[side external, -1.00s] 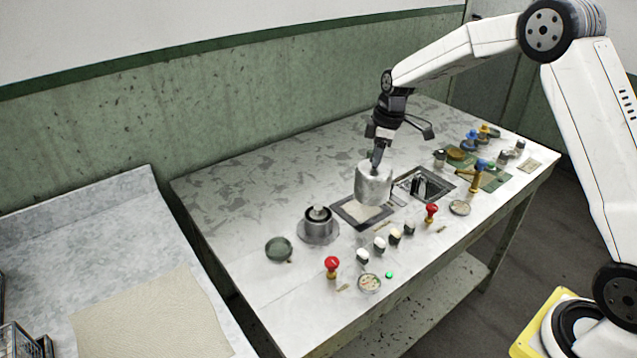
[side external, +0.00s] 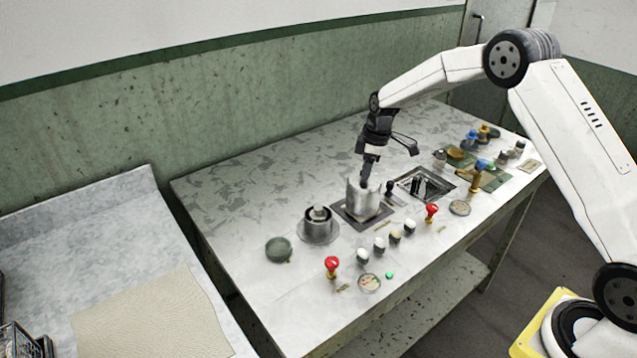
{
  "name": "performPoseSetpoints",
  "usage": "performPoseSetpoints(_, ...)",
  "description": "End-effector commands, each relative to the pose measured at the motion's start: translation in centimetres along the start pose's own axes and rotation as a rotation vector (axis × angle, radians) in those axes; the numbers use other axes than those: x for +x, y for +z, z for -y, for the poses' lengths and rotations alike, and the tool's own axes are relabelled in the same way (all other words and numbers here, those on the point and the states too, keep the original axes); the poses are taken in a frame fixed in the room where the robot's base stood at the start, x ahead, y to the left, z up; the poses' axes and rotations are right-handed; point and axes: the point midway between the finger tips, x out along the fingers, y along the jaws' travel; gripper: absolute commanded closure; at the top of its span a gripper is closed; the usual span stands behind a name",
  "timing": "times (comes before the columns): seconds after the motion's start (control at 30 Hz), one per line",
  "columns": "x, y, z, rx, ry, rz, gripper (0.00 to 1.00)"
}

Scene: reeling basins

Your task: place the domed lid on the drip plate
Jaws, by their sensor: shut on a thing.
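The domed lid (side external: 362,203) is a pale grey, drum-shaped cover. My gripper (side external: 366,181) is shut on its top from above. The drip plate (side external: 361,226) is a dark square with a paler middle, set on the workbench. The lid is upright over the plate's middle, with the dark border showing around its base. It looks down at the plate, but I cannot tell whether it fully rests on it. The gripper's fingertips are small and partly merge with the lid's top.
A round metal pot (side external: 318,228) and a green dish (side external: 279,249) stand left of the plate. A recessed tray (side external: 424,186) lies to the right. Several small knobs, a red-topped handle (side external: 332,266) and another red one (side external: 431,211) line the front. The bench's back left is clear.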

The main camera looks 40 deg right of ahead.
Motion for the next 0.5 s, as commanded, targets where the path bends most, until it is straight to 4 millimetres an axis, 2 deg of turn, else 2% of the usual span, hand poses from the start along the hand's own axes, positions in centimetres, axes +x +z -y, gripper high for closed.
performPoseSetpoints(0.1,0.91,0.15,0.02,0.0,-0.001,0.0,1.0)
performPoseSetpoints(0.5,1.21,0.19,0.0,0.0,0.001,0.0,1.0)
